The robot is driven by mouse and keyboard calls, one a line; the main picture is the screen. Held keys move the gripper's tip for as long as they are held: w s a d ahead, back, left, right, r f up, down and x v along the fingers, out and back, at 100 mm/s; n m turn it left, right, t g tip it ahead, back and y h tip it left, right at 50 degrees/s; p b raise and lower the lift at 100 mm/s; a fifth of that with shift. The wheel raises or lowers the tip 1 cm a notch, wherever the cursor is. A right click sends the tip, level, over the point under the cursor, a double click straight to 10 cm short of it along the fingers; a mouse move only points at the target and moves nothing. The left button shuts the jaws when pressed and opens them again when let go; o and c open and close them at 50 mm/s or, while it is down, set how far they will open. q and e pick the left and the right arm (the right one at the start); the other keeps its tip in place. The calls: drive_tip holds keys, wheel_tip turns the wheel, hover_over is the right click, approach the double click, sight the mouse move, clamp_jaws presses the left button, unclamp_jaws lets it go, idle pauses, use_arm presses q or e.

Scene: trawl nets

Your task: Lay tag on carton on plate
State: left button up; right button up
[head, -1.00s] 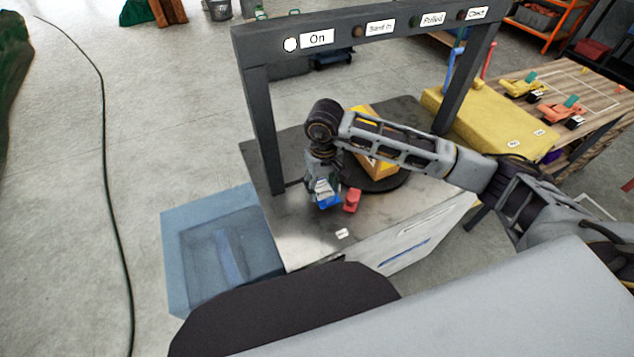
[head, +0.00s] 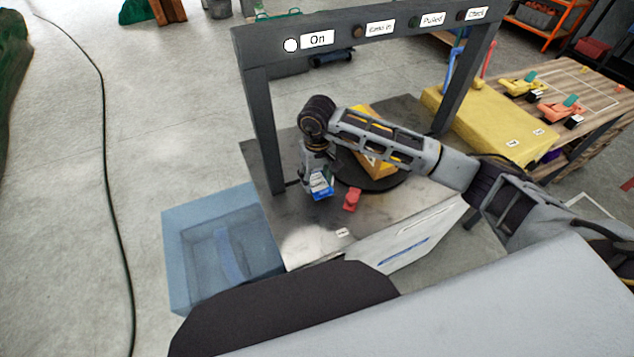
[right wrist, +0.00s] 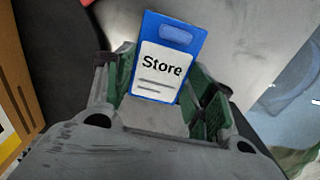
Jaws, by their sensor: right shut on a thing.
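My right gripper (head: 316,184) is shut on a blue tag (head: 323,191) with a white label, just above the grey metal table top. In the right wrist view the tag (right wrist: 163,68) reads "Store" and sits between the green-padded fingers. The orange-yellow carton (head: 379,167) stands on the dark round plate (head: 388,186), to the right of the gripper and partly hidden behind my right arm. A side of the carton (right wrist: 14,95) shows at the left edge of the right wrist view. The tag is apart from the carton. My left gripper is not in view.
A red clip-like object (head: 352,199) lies on the table (head: 300,239) just right of the tag. A dark frame (head: 262,130) with signs spans the table. A translucent blue bin (head: 185,262) stands at the left. A yellow block (head: 478,125) lies at the right.

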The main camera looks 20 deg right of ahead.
sight(317, 182)
wheel_tip(317, 182, down, 2)
drive_tip(key=shift+f, duration=0.35)
drive_tip(key=o, duration=0.7)
drive_tip(key=shift+c, duration=0.2)
drive_tip(key=shift+o, duration=1.1)
drive_tip(key=shift+r, duration=0.5)
wheel_tip(317, 182, up, 5)
drive_tip(key=shift+f, duration=0.1)
drive_tip(key=shift+r, duration=1)
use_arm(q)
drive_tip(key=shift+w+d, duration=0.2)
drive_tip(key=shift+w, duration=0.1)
